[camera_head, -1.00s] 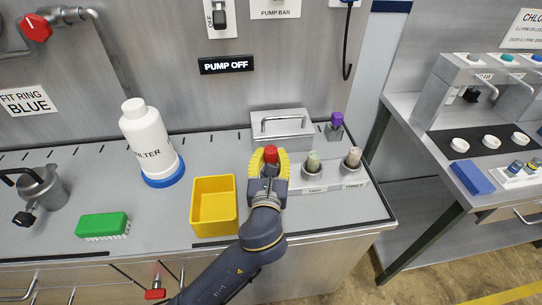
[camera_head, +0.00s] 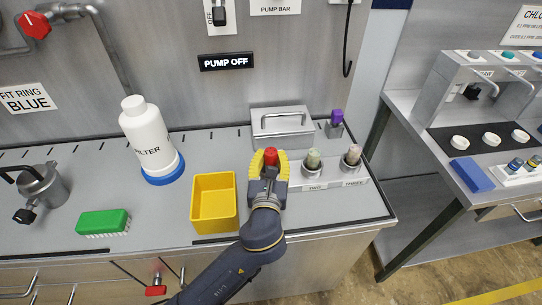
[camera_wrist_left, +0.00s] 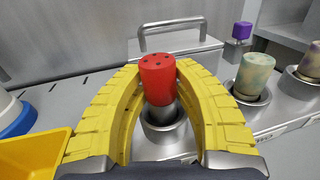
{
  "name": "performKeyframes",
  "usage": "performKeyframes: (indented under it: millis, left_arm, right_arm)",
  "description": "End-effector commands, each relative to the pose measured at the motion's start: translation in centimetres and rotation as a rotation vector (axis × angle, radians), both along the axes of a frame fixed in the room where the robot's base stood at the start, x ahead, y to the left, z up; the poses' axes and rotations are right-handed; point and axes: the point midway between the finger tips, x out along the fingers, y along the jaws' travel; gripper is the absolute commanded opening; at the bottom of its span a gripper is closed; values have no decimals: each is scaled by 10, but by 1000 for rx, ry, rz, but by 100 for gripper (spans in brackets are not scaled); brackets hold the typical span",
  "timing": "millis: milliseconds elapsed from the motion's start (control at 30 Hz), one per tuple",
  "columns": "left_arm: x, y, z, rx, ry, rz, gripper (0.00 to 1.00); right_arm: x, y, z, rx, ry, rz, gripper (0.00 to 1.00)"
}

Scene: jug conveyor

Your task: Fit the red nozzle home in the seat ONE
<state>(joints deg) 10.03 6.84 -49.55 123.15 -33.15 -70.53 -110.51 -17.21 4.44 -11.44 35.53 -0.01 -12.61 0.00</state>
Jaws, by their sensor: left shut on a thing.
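The red nozzle (camera_head: 270,157) is upright between the yellow fingers of my left gripper (camera_head: 270,167), which is shut on it. In the left wrist view the red nozzle (camera_wrist_left: 158,76) has dark dots on top and a grey metal lower part. That lower part stands over or in the mouth of the round metal seat (camera_wrist_left: 163,132), the leftmost of the row; how deep it sits I cannot tell. This seat and its label are hidden by my gripper in the head view. My right gripper is not in view.
A pale green plug (camera_head: 313,158) and a beige plug (camera_head: 353,153) stand in seats TWO and THREE on the right. A lidded metal box (camera_head: 283,120) is behind, a purple-topped item (camera_head: 336,118) behind right. A yellow bin (camera_head: 214,232) stands close left.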

Motion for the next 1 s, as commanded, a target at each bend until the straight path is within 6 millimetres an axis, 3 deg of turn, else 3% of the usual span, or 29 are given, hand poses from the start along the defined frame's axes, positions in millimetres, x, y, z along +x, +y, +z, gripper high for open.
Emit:
performKeyframes:
  millis: [733, 767, 1000]
  left_arm:
    - [0, 0, -16, 1, 0, 1, 0]
    - [0, 0, -16, 1, -1, 1, 30]
    - [0, 1, -16, 2, 2, 2, 54]
  right_arm:
    - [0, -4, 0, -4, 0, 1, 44]
    - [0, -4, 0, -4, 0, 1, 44]
    - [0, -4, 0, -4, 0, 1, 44]
